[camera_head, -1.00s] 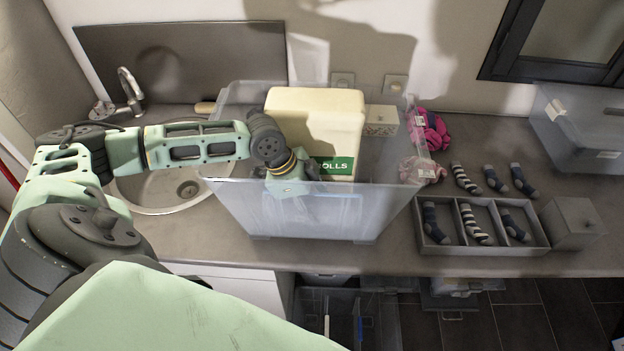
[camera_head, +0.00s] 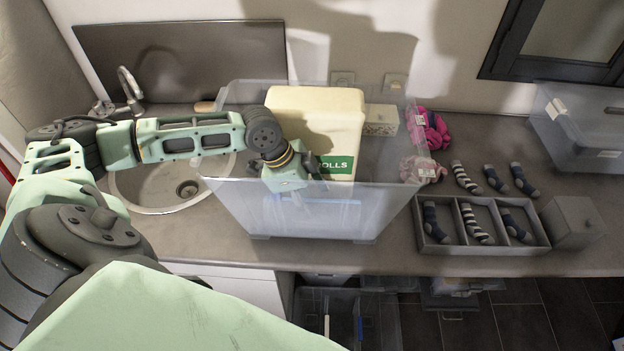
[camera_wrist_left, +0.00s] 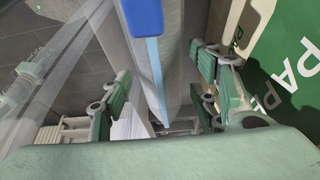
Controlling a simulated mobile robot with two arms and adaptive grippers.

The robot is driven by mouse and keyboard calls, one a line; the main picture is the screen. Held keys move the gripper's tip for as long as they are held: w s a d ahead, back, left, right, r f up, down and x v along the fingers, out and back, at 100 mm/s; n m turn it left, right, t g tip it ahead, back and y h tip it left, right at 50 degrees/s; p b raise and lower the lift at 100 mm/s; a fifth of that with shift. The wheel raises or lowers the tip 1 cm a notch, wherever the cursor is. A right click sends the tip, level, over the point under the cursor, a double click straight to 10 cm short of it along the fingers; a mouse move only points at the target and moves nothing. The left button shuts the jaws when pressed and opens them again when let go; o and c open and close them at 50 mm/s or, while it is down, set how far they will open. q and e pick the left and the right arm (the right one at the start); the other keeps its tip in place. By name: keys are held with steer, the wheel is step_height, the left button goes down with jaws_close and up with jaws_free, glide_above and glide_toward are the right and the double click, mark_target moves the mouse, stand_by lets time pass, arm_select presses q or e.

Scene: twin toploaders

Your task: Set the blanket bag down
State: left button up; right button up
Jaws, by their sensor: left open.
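The blanket bag seems to be the pale grey item with a blue edge (camera_wrist_left: 172,60) in the left wrist view. It lies between and beyond my fingers; I cannot tell whether they touch it. In the head view, a bluish shape (camera_head: 335,212) shows dimly through the front wall of the clear bin (camera_head: 375,215). My left gripper (camera_head: 304,192) is open at the front of the bin, beside the cream ROLLS package (camera_head: 315,110). Its fingers also show apart in the left wrist view (camera_wrist_left: 165,100). My right gripper is out of view.
A sink (camera_head: 150,190) lies left of the bin. Pink bundles (camera_head: 425,130), loose socks (camera_head: 465,178) and a divided sock tray (camera_head: 480,245) lie to the right. A lidded clear box (camera_head: 585,130) stands far right. Counter shows bare along its front edge.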

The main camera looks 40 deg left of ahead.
arm_select(q)
steer(key=b+v, duration=0.2)
steer(key=v, duration=0.7)
steer(key=shift+s+a+r+b, duration=0.1)
steer(key=shift+s+r+b, duration=0.05)
steer(key=shift+r+b, duration=0.2)
steer(key=shift+s+r, duration=0.1)
steer(key=shift+r, duration=0.3)
